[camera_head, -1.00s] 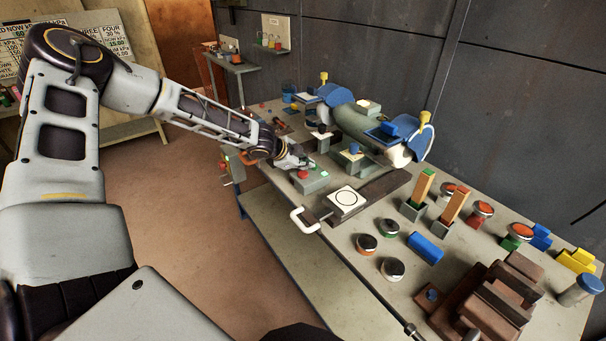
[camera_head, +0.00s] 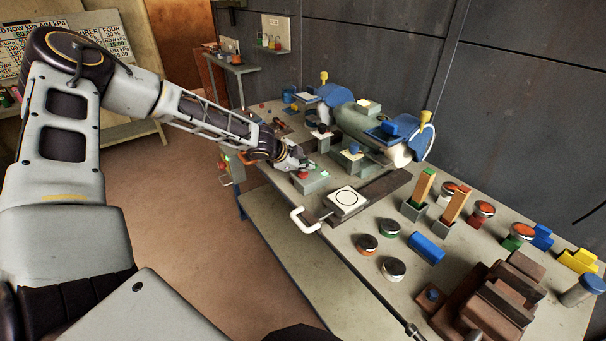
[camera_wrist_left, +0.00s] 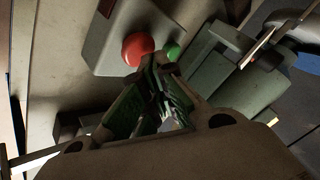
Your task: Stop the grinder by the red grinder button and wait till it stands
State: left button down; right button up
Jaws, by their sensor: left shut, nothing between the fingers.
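The red grinder button (camera_head: 303,175) sits on a grey switch box at the front edge of the bench, and it also shows in the left wrist view (camera_wrist_left: 138,48). A green button (camera_wrist_left: 173,52) is beside it. My left gripper (camera_head: 303,164) is shut and empty, right by the box. In the left wrist view its fingertips overlap the red button's lower edge; I cannot tell whether they touch it. The grinder (camera_head: 362,128) stands behind, with blue guards at both ends. Its near wheel (camera_head: 398,155) looks blurred. My right gripper is not in view.
A white plate with a black circle (camera_head: 347,199) and a white handle (camera_head: 299,221) lie nearer on the bench. Several round tins, wooden sticks in holders, a blue block (camera_head: 426,248) and a brown vise (camera_head: 500,300) fill the right side.

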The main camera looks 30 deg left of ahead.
aim_at(305, 174)
pick_arm(q)
jog(key=shift+f+b, duration=0.4)
jog(key=shift+f, duration=0.15)
dwell(0.8)
jog(key=shift+r, duration=0.1)
jog(key=shift+r+p, duration=0.45)
jog(key=shift+p, duration=0.1)
jog(key=shift+r+p, duration=0.4)
jog(key=shift+r+p, duration=2.5)
jog(key=shift+r, duration=0.05)
